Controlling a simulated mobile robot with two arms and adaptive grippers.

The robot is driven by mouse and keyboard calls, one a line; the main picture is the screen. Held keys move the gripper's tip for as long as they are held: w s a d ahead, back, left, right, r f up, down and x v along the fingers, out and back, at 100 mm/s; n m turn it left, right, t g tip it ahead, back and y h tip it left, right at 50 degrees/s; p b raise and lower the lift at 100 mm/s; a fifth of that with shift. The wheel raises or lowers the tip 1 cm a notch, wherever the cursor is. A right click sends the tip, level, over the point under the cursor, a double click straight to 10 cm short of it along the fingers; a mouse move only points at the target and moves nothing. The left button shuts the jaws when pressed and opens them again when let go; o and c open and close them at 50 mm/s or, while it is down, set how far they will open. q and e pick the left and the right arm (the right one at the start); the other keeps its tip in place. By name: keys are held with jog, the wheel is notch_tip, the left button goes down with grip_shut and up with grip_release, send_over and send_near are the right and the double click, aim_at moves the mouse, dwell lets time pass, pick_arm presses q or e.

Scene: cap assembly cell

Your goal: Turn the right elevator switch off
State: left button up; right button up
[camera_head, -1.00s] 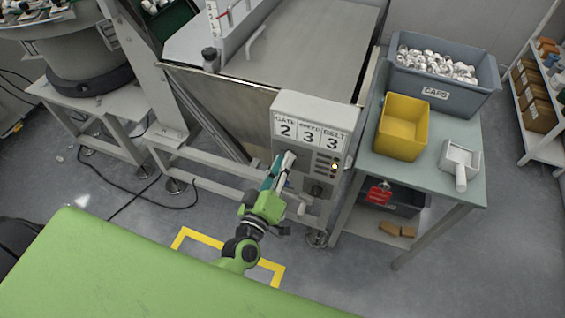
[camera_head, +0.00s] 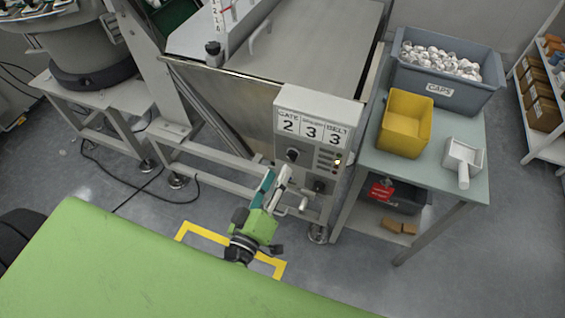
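The control box (camera_head: 314,118) stands at the front of the grey machine and carries a plate reading GATE 2, a middle label too small to read now with 3, and BELT 3. A dark rotary knob (camera_head: 292,154) is at the left of its face. A second black switch (camera_head: 319,187) sits lower right; its exact setting is too small to read. I see no label naming the right elevator switch. My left gripper (camera_head: 277,176) is below the left knob and left of the lower switch, apparently holding nothing. Its fingers are seen from behind, their gap unclear. My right gripper is not in view.
To the right, a table (camera_head: 440,190) holds a yellow bin (camera_head: 404,124), a grey CAPS crate (camera_head: 449,106) and a white scoop (camera_head: 462,158). Floor is open at front right.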

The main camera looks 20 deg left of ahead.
pick_arm(q)
jog(key=s, duration=0.5)
jog(key=shift+s+a, duration=0.1)
jog(key=shift+s, duration=0.25)
jog(key=s+f+m+g+h, duration=0.1)
jog(key=s+f+m+g, duration=0.3)
jog(key=f, duration=1)
jog(key=s+f+m+g+h, duration=0.1)
jog(key=s+f+m+g, duration=0.25)
jog(key=f, duration=1.15)
jog(key=s+a+f+m+g+y, duration=0.1)
jog(key=s+a+f+m+g, duration=0.1)
jog(key=s+f, duration=0.7)
jog(key=s+a+f+m+g+y, duration=0.1)
jog(key=s+a+f+g, duration=0.4)
jog(key=s, duration=0.9)
notch_tip(320, 180, down, 5)
jog(key=shift+r+m+g+y, duration=0.2)
jog(key=shift+m+g+y, duration=0.15)
jog(key=shift+g, duration=0.9)
